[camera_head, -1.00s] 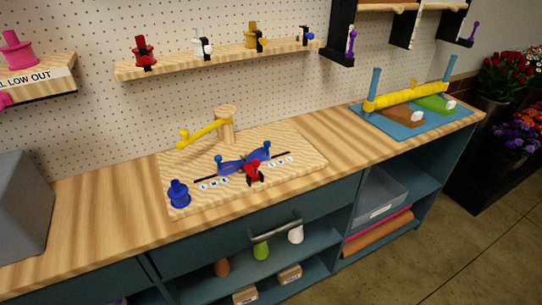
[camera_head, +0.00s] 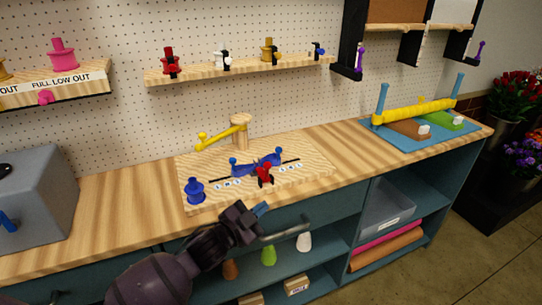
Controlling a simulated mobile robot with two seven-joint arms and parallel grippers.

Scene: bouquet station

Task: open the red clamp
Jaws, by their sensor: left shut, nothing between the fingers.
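The red clamp (camera_head: 265,175) sits at the front of a wooden board (camera_head: 310,178) on the counter, in front of a blue two-armed piece (camera_head: 257,163). It is small here, and I cannot tell whether it is open or shut. My left gripper (camera_head: 262,209) comes in from the lower left. It is shut and empty, near the counter's front edge, below the clamp in the picture and apart from it. My right gripper is not in view.
A blue spool-like piece (camera_head: 195,190) stands at the board's left corner. A yellow lever on a wooden post (camera_head: 240,132) stands behind. A drawer handle (camera_head: 286,229) is close to my left gripper. A grey box (camera_head: 40,190) stands at the left. Bare counter lies right of the board.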

